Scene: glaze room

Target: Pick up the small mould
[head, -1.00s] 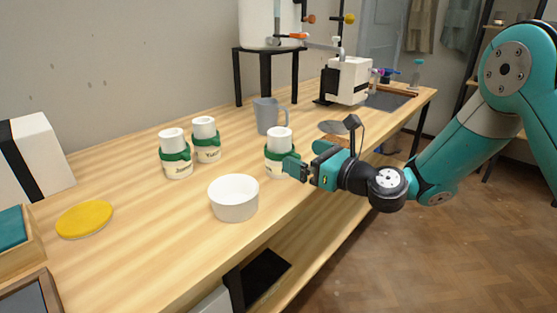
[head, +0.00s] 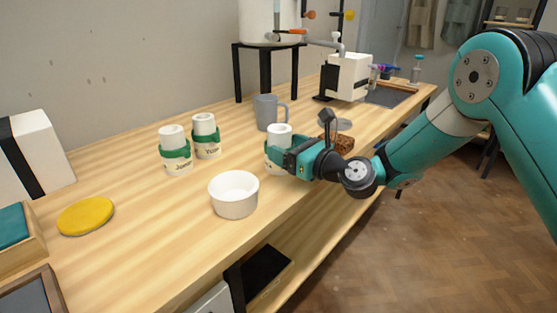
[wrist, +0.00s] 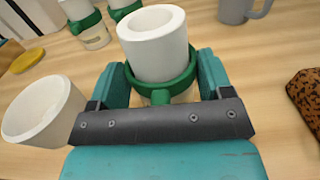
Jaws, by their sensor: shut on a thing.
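A white mould (head: 279,133) with a round hole in its top and a green band stands upright at the front of the wooden bench. My gripper (head: 282,157) reaches it from the right and is shut on it. In the wrist view, the two teal fingers (wrist: 160,85) lie on either side of the mould's green band (wrist: 178,86). Its lower part is hidden there by my gripper. Two similar banded white moulds, one nearer (head: 175,158) and one farther (head: 206,139), stand to the left, apart from my gripper.
A white bowl (head: 233,200) stands close by, left of my gripper. A grey mug (head: 267,112) is behind the held mould. A brown speckled block (wrist: 308,95) lies to the right in the wrist view. A yellow disc (head: 85,216) lies at the left.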

